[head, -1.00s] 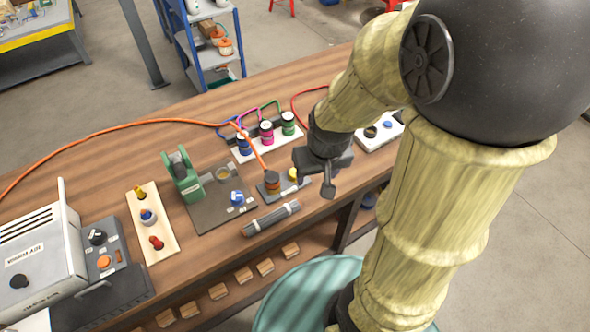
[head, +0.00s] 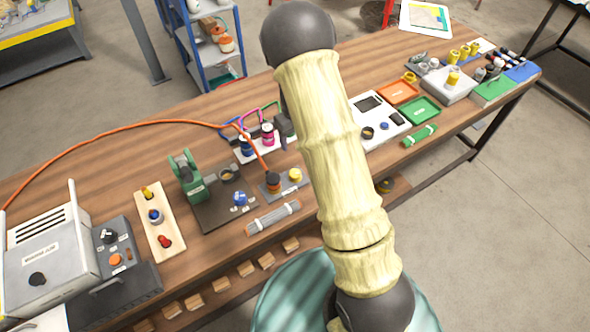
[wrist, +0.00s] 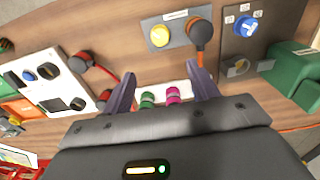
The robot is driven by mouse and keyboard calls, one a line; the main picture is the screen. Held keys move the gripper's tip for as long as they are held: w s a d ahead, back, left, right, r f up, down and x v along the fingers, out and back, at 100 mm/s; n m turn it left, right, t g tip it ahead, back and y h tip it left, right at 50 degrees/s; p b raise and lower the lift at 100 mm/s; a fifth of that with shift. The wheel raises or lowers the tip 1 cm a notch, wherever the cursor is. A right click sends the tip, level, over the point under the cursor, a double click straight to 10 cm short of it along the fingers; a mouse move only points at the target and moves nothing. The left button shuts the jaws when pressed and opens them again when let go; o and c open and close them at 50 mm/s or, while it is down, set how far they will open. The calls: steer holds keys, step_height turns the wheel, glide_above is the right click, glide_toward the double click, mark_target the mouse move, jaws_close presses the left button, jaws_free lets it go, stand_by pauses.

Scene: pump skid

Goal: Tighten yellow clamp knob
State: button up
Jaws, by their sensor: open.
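The yellow clamp knob (head: 295,174) sits on a small grey plate (head: 283,184) on the bench, right beside a dark connector (head: 272,181) with an orange hose.
A green pump-like device (head: 188,178) with a blue knob (head: 240,198) stands left of the plate. The orange hose (head: 120,123) arcs over the bench.

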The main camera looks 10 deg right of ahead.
mark_target(295, 173)
step_height(295, 173, down, 17)
steer(key=p, duration=0.4)
steer(key=shift+f+p, duration=0.2)
steer(key=shift+p, duration=0.1)
stand_by(0.3)
steer(key=c, duration=1)
